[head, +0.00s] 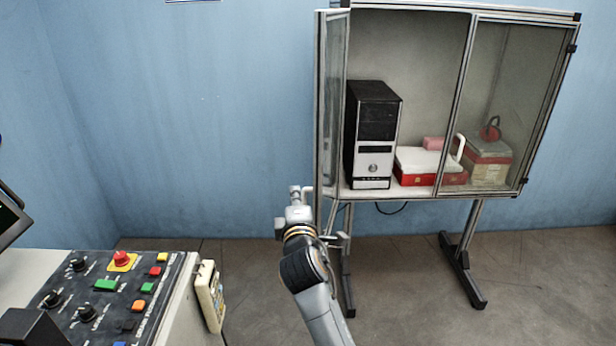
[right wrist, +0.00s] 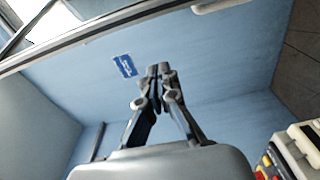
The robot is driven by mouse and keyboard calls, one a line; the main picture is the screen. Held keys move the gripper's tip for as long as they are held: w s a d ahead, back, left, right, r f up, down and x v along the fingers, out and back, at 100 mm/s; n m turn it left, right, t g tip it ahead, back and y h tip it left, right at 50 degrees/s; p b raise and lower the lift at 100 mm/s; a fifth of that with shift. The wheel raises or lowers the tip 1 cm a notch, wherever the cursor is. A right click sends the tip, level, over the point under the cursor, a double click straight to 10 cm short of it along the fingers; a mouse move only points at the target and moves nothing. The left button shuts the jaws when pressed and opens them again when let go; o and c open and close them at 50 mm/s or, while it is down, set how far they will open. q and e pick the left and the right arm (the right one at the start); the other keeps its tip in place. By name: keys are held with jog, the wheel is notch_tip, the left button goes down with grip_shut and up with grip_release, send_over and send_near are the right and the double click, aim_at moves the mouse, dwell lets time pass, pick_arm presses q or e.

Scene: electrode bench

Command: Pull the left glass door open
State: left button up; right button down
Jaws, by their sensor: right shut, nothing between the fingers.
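The left glass door (head: 334,100) of the metal-framed cabinet (head: 425,196) stands swung open toward me in the head view. I see it nearly edge-on, at the left of the cabinet opening. My right gripper (head: 297,190) is beside the door's lower end, to its left. In the right wrist view its fingers (right wrist: 160,72) are shut together and empty. A metal frame bar (right wrist: 95,35) and a light handle (right wrist: 218,4) cross the top of that view, apart from the fingertips. Whether the gripper or wrist touches the door is unclear. My left gripper is not in view.
A computer tower (head: 372,135), a red-and-white box (head: 415,165) and another box (head: 488,162) stand in the cabinet. The right glass door (head: 508,100) is shut. A control panel (head: 105,295) with a yellowish handheld device (head: 210,295) is at lower left.

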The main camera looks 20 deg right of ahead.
jog(key=p+x, duration=0.1)
jog(key=x, duration=0.8)
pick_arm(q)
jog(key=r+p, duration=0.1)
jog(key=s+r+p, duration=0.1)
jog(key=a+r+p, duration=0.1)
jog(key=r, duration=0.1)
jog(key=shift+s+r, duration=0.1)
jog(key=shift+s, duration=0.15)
pick_arm(e)
jog(key=s+d, duration=0.2)
jog(key=d, duration=0.1)
jog(key=shift+s+d, duration=0.15)
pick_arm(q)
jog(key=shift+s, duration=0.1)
